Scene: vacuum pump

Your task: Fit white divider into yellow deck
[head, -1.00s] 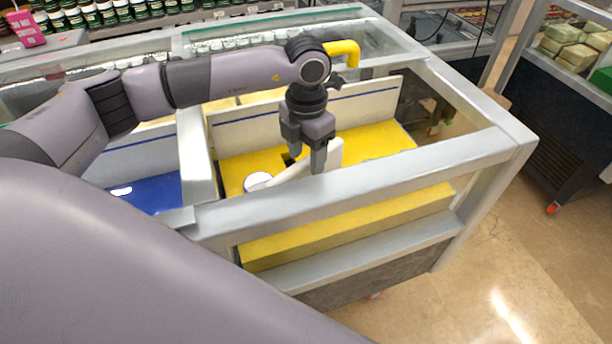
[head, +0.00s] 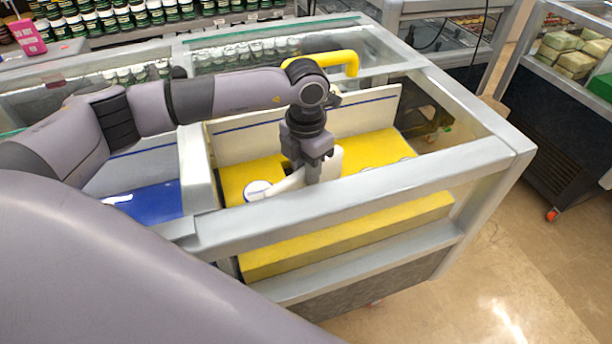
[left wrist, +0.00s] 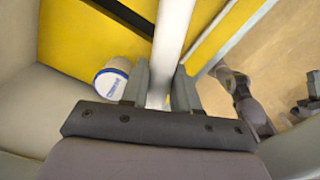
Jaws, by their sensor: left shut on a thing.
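The white divider (head: 337,160) is a pale, narrow piece held low over the yellow deck (head: 370,150), inside the glass-sided case. My left gripper (head: 305,175) is shut on it. In the left wrist view, the divider (left wrist: 172,45) runs away from between the two fingers (left wrist: 160,88), with yellow deck (left wrist: 75,45) on both sides. The front rail and the gripper hide part of the divider's lower edge, so I cannot tell whether it touches the deck.
A white round tub (head: 257,190) stands on the deck just left of the divider; it also shows in the left wrist view (left wrist: 112,78). The case's front rail (head: 380,188) is close in front of the gripper. A blue deck (head: 155,200) lies left, beyond a partition (head: 197,170).

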